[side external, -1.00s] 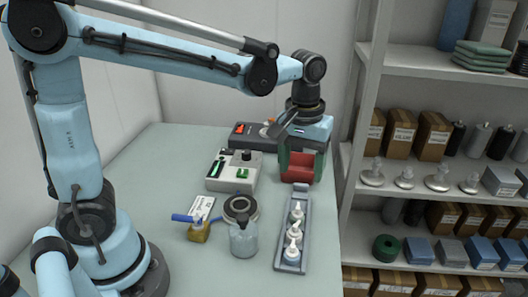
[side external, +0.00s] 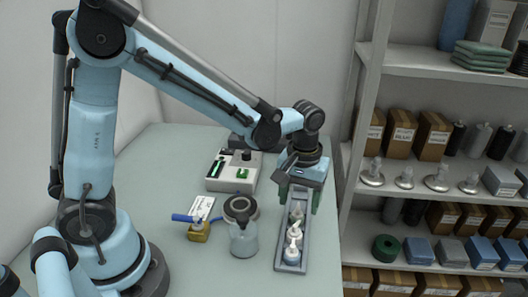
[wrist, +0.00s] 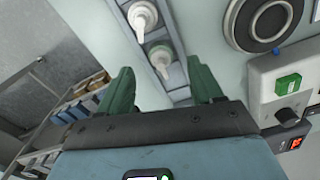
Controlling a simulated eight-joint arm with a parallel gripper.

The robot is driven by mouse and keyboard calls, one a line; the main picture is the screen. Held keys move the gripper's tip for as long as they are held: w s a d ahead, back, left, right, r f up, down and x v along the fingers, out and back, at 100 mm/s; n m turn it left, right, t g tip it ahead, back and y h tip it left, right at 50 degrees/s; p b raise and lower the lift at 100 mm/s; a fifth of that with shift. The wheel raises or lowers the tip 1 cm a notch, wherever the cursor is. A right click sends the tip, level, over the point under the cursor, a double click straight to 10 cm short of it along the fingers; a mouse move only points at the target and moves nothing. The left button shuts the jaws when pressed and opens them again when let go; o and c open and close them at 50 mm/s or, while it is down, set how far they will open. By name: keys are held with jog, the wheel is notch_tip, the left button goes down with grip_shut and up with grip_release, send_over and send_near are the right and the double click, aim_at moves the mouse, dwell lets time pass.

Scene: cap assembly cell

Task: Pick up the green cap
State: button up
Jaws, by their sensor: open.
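My gripper (side external: 298,199) is open over the far end of the grey tray (side external: 279,258), its green fingers spread to either side of it. In the wrist view my gripper (wrist: 160,84) has nothing between its fingers. A white pump-style cap (wrist: 143,17) and a duller, slightly greenish-grey one (wrist: 160,57) stand in the tray ahead of the fingers. The duller one is closer and lies roughly between the finger lines; I cannot tell for sure that it is the green cap. In the side view the white cap (side external: 293,236) stands upright; the far tray end is partly hidden.
A white control box (side external: 232,172) with a green button-like piece (wrist: 288,84) stands behind left. A clear jar (side external: 243,241), a round dark-topped disc (side external: 240,208) and a yellow item with a blue handle (side external: 198,231) are left of the tray. Shelving (side external: 350,190) stands right.

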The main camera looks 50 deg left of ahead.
aim_at(298, 208)
jog(key=shift+f, duration=1.7)
jog(key=shift+c, duration=0.3)
jog(key=c, duration=0.8)
